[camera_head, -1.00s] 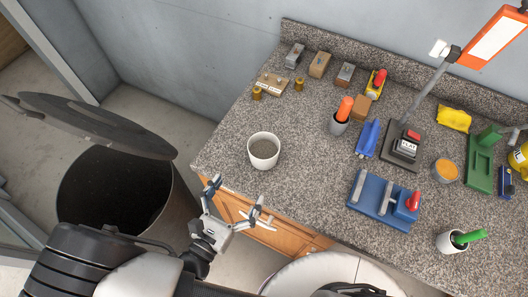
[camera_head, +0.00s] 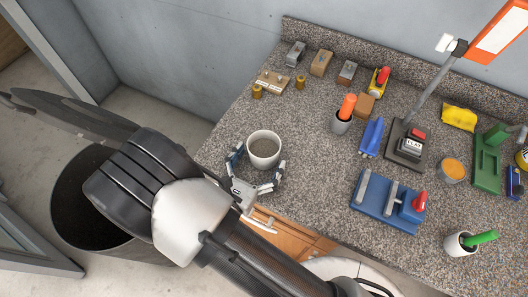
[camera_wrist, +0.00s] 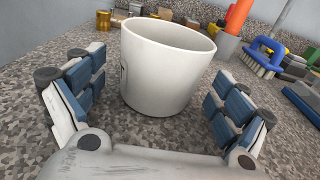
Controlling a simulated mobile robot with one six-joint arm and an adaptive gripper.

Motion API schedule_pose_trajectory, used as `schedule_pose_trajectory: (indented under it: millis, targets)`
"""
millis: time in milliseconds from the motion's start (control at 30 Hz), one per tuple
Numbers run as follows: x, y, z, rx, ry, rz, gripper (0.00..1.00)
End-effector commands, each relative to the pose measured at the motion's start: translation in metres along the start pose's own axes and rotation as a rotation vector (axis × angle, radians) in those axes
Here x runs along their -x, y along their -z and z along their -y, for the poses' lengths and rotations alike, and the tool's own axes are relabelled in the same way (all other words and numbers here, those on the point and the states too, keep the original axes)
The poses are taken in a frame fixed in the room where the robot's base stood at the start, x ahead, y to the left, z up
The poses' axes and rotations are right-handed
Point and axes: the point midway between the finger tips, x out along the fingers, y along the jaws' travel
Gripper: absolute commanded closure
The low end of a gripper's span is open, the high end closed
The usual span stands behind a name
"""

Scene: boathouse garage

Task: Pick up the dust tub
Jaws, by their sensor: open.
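The dust tub (camera_head: 264,150) is a white round tub with grey dust inside. It stands upright on the speckled countertop near the front left edge. In the wrist view the tub (camera_wrist: 165,70) shows its white outer wall, and its contents are hidden. My gripper (camera_head: 257,166) is open at the counter edge side of the tub, with one finger on each side of it. In the wrist view the fingers of my gripper (camera_wrist: 158,95) flank the tub, with a visible gap on the right and a narrower one on the left. The tub is not gripped.
A blue fixture (camera_head: 388,203), a grey cup with an orange handle (camera_head: 341,122) and a lamp base (camera_head: 406,142) are on the counter. The counter around the tub is mostly clear.

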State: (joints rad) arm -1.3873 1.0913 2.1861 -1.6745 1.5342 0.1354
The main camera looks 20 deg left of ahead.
Motion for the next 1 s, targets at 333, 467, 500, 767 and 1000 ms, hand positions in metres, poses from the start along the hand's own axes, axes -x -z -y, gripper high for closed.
schedule_pose_trajectory:
  millis: [333,467,500,767,1000]
  targets:
    - [0.0005,-0.0004,-0.0002,0.0,0.0,0.0,0.21]
    - [0.0005,-0.0003,-0.0002,0.0,0.0,0.0,0.3]
    - [0.0005,-0.0003,-0.0002,0.0,0.0,0.0,0.32]
    - [0.0006,-0.0002,-0.0002,0.0,0.0,0.0,0.5]
    - [0.0005,-0.0003,-0.0001,0.0,0.0,0.001,0.57]
